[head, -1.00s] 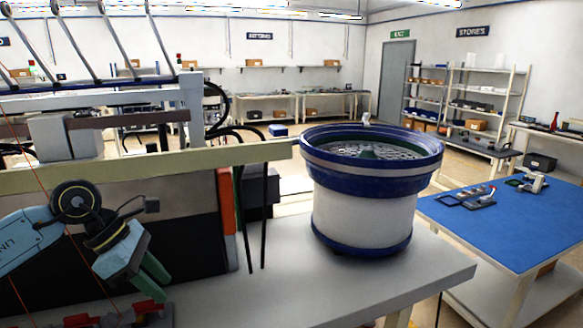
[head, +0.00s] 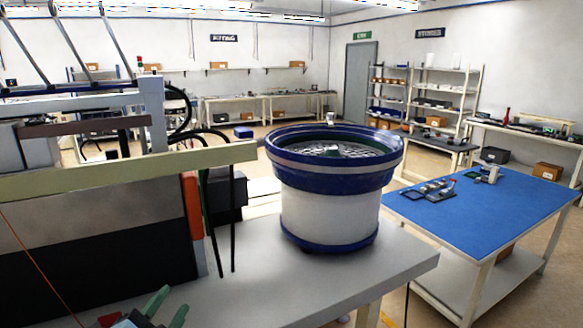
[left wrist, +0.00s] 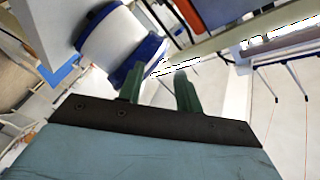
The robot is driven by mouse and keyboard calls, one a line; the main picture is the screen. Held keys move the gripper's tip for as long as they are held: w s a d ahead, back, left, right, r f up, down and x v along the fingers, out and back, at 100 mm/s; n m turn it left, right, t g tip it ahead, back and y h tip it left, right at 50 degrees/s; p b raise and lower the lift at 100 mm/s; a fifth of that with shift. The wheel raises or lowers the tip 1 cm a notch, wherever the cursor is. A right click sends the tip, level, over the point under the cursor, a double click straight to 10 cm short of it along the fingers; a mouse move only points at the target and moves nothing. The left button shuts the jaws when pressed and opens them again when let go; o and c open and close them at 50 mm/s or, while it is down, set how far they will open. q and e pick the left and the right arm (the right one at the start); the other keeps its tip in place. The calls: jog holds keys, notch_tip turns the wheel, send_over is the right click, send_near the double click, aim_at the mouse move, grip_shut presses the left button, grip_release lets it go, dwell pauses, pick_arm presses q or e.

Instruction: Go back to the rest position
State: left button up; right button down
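My left gripper (head: 166,303) shows at the bottom edge of the head view, low in front of the grey table; only its green fingers and part of its body are in frame. In the left wrist view the two green fingers (left wrist: 159,88) stand apart with nothing between them. The blue and white bowl feeder (head: 330,190) stands upright on the grey table (head: 300,277), to the right of and beyond the left gripper. The feeder also shows in the left wrist view (left wrist: 113,40), beyond the fingers. My right gripper is in neither view.
A pale rail (head: 130,172) and a dark machine panel (head: 100,240) with an orange edge stand on the left. A blue-topped table (head: 490,215) holding small parts is at the right. Shelves (head: 435,95) stand at the back. The grey table's front right is bare.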

pick_arm(q)
jog(key=s+f+n+g+y, duration=0.1)
jog(key=s+f+n+g, duration=1.1)
jog(key=s+f, duration=1.05)
notch_tip(320, 180, down, 29)
jog(key=s+a+m+g+b, duration=0.1)
jog(key=s+m+g+b, duration=0.15)
jog(key=b, duration=0.45)
jog(key=s+a+f+g+b, duration=0.2)
jog(key=s+f+b, duration=0.4)
jog(key=s+f, duration=1)
notch_tip(320, 180, down, 5)
jog(key=shift+s+a+r+y+b, duration=0.1)
jog(key=shift+s+a+y+b, duration=0.25)
jog(key=shift+a, duration=0.1)
jog(key=shift+s, duration=0.1)
